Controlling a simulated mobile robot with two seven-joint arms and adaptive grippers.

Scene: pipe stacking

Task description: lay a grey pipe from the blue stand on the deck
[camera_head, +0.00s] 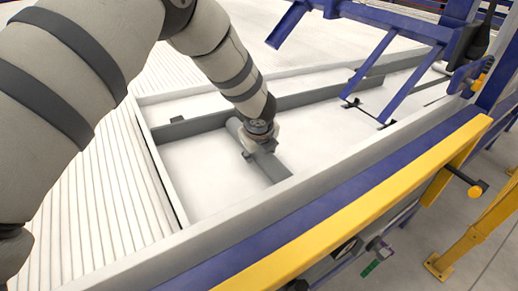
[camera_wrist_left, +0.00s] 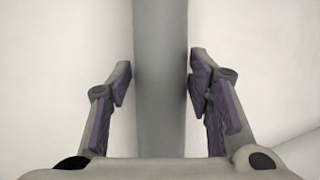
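A grey pipe (camera_head: 271,165) is low over the white deck (camera_head: 205,170) inside the grey-edged frame, running from upper left to lower right. I cannot tell whether it touches the deck. My left gripper (camera_head: 248,147) reaches down over its middle. My right gripper is not in view.
A long grey bar (camera_head: 315,95) crosses the framed area behind the pipe. Ribbed white panels (camera_head: 105,200) lie at left. A yellow rail (camera_head: 370,205) runs along the near edge, with grey floor (camera_head: 490,245) beyond it. The deck left of the pipe is clear.

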